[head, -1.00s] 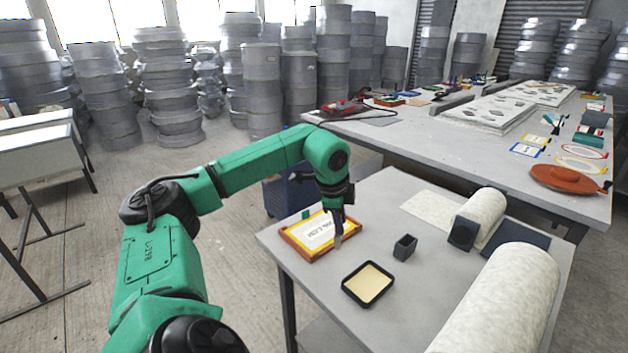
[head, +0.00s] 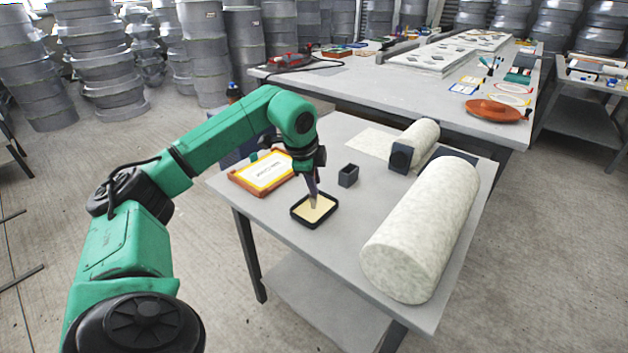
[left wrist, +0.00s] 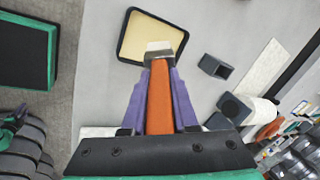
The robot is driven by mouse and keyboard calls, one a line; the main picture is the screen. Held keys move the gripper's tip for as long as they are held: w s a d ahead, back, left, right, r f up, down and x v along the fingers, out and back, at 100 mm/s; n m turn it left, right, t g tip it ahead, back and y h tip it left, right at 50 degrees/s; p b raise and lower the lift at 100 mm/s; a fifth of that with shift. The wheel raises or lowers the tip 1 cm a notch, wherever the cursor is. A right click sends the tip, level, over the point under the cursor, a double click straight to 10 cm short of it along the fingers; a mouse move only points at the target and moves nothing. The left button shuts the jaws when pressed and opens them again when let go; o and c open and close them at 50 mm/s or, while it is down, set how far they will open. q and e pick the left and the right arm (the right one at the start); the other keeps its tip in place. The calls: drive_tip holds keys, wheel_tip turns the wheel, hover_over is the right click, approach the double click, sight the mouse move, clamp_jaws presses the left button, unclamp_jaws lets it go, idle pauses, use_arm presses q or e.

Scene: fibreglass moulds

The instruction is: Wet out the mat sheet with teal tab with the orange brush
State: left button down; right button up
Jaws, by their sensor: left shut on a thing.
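My left gripper (head: 311,182) is shut on the orange brush, whose orange handle (left wrist: 160,100) shows between purple fingers in the left wrist view. Its pale bristles (left wrist: 158,47) point down at the shallow black tray (head: 300,220) of cream-yellow resin, and the tip appears in or just over it; exact contact is unclear. In the head view, the white mat sheet (head: 263,173) lies in an orange-brown frame with a yellow border, left of the tray. A small teal tab (head: 265,154) shows at its far edge. My right gripper is out of view.
A small dark open box (head: 348,176) stands right of the tray. A large pale mat roll (head: 420,235) and a smaller roll (head: 421,135) on dark holders fill the right side of the table (head: 345,258). A longer bench (head: 380,88) stands behind.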

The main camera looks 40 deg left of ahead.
use_arm(q)
drive_tip(key=shift+r, duration=0.1)
drive_tip(key=shift+s+f+b, duration=0.1)
drive_tip(key=shift+f+b, duration=0.25)
drive_tip(key=shift+f, duration=0.3)
idle(1.5)
wheel_tip(320, 180, up, 7)
drive_tip(key=p, duration=0.6)
drive_tip(key=shift+r, duration=0.15)
idle(0.6)
